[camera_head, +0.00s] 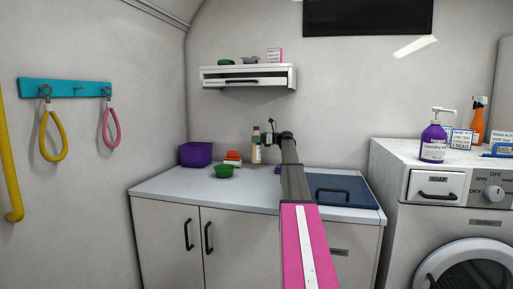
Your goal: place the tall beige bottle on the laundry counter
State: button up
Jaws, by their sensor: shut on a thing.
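A tall beige bottle (256,154) with a dark green top is upright over the back of the grey-white counter (185,189). My gripper (267,139) is at the bottle's upper part, coming from its right side, and is shut on it. The fingers are small and dark here, so the exact grip is hard to see. I cannot tell whether the bottle's base touches the counter. My pink and grey arm reaches up from the bottom and hides part of the counter.
A purple tub (195,154), green bowl (224,171) and orange-and-white items (232,158) sit left of the bottle. A blue panel (342,190) lies right of my arm. A wall shelf (247,77) hangs above. The washer (400,160) at right carries a purple pump bottle (433,142).

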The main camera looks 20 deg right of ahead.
aim_at(257, 145)
jog(key=shift+d+f, duration=0.2)
jog(key=shift+f, duration=1.95)
jog(key=o, duration=1.1)
jog(key=shift+f, duration=0.1)
jog(key=v, duration=0.7)
jog(key=shift+s+d, duration=0.1)
jog(key=shift+d, duration=0.05)
